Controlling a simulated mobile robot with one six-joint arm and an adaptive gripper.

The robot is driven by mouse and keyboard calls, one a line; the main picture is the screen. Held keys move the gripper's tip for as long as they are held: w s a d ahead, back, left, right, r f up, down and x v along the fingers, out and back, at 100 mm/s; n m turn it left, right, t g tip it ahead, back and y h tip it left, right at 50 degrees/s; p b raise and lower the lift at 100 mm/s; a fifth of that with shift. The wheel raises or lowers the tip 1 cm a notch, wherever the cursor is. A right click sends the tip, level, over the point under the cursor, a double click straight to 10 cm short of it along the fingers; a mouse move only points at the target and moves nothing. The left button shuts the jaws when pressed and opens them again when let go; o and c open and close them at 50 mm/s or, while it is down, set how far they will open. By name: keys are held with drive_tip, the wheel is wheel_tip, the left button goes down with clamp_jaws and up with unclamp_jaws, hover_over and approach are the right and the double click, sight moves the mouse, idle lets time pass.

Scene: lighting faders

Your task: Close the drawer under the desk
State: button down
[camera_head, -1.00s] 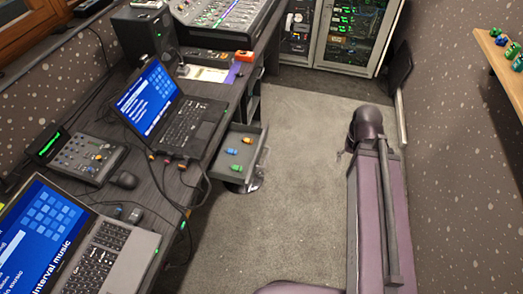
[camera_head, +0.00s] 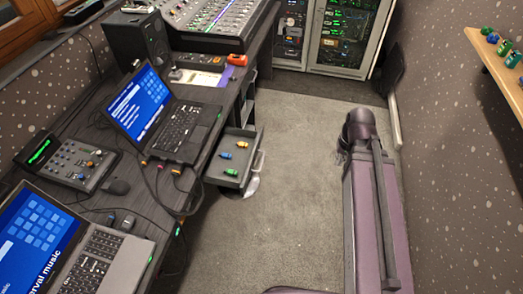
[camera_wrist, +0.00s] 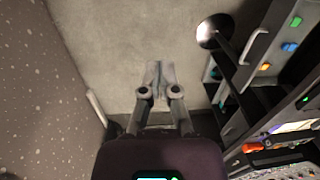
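The drawer (camera_head: 249,178) under the desk is grey and stands pulled out over the floor, with small blue, orange and green items inside. Its handle (camera_head: 259,161) is on the side away from the desk. In the wrist view the drawer handle (camera_wrist: 254,46) is at the upper right, with the coloured items beyond it. My gripper (camera_wrist: 157,74) is in the middle of the wrist view, over bare floor and to the left of the drawer, not touching it. Its fingertips look closed together with nothing between them. In the head view my arm largely hides the gripper.
The desk (camera_head: 205,152) carries laptops, a small mixer (camera_head: 70,163) and a large fader console (camera_head: 205,25). Cables hang off its edge near the drawer. An equipment rack (camera_head: 340,38) stands at the back, a wall shelf (camera_head: 490,57) at right. Carpet between drawer and arm is clear.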

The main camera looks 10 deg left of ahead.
drive_tip(key=w+a+f+y+b, duration=0.45)
drive_tip(key=f+b, duration=0.25)
drive_tip(key=b, duration=0.2)
drive_tip(key=w+a+f+y+b, duration=0.3)
drive_tip(key=w+a+f+b, duration=0.2)
drive_tip(key=f+b, duration=0.3)
drive_tip(key=t+y+b, duration=0.1)
drive_tip(key=y+b, duration=0.9)
drive_tip(key=b, duration=1.2)
approach(258, 143)
drive_tip(key=d, duration=0.6)
drive_tip(key=shift+s+m, duration=0.4)
drive_tip(key=shift+s, duration=0.05)
drive_tip(key=shift+r+h, duration=0.15)
drive_tip(key=shift+h, duration=0.1)
drive_tip(key=a, duration=0.9)
drive_tip(key=w+a, duration=0.1)
drive_tip(key=a, duration=0.3)
drive_tip(key=shift+a, duration=0.35)
drive_tip(key=shift+w+a+t, duration=0.1)
drive_tip(key=shift+w+t, duration=0.05)
drive_tip(key=shift+t, duration=0.15)
